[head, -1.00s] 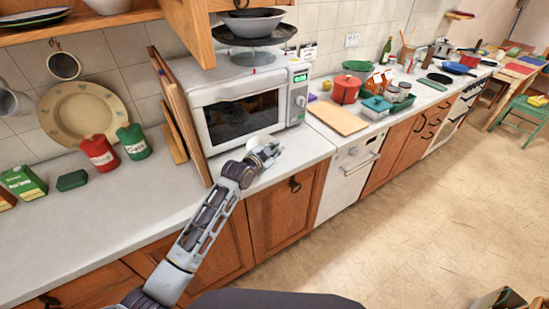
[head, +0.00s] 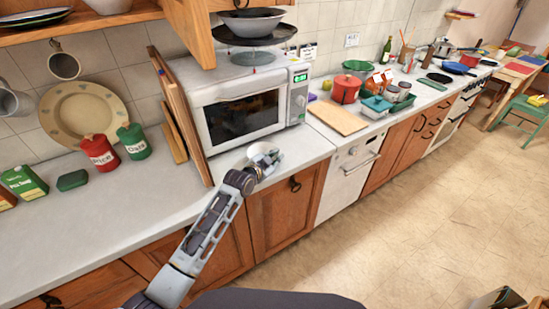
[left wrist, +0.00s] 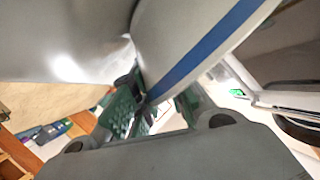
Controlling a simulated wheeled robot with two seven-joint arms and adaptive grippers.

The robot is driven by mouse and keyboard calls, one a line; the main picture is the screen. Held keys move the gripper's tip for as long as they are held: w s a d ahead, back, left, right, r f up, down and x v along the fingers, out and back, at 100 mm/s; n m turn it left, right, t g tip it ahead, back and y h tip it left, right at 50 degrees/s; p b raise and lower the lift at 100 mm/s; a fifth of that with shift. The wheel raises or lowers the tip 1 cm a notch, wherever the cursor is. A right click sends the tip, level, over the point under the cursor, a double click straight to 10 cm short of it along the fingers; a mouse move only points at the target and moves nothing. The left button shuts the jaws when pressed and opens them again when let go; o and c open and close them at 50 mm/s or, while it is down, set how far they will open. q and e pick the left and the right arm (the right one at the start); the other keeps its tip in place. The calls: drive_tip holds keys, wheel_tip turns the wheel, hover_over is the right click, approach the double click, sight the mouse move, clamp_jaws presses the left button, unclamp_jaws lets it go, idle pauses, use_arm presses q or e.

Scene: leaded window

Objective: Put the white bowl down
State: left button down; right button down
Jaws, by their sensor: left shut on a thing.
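The white bowl (head: 262,148) is small in the head view, just in front of the microwave, at the tip of my left arm. My left gripper (head: 267,163) is shut on it. In the left wrist view the bowl (left wrist: 185,45) fills the upper part, with a blue band along its side. The green finger pads of the left gripper (left wrist: 150,112) close on its edge. I cannot tell whether the bowl touches the counter (head: 290,150) beneath. My right gripper is not in view.
The microwave (head: 245,110) stands close behind the bowl. A wooden cutting board (head: 337,118) lies to its right, with a red pot (head: 346,90) behind. The counter at left is clear in front of the red canister (head: 100,152) and green canister (head: 134,141).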

use_arm(q)
drive_tip(key=c, duration=1.4)
unclamp_jaws()
drive_tip(key=shift+f, duration=0.1)
drive_tip(key=shift+c, duration=0.2)
drive_tip(key=v, duration=1.2)
drive_tip(key=shift+c, duration=0.4)
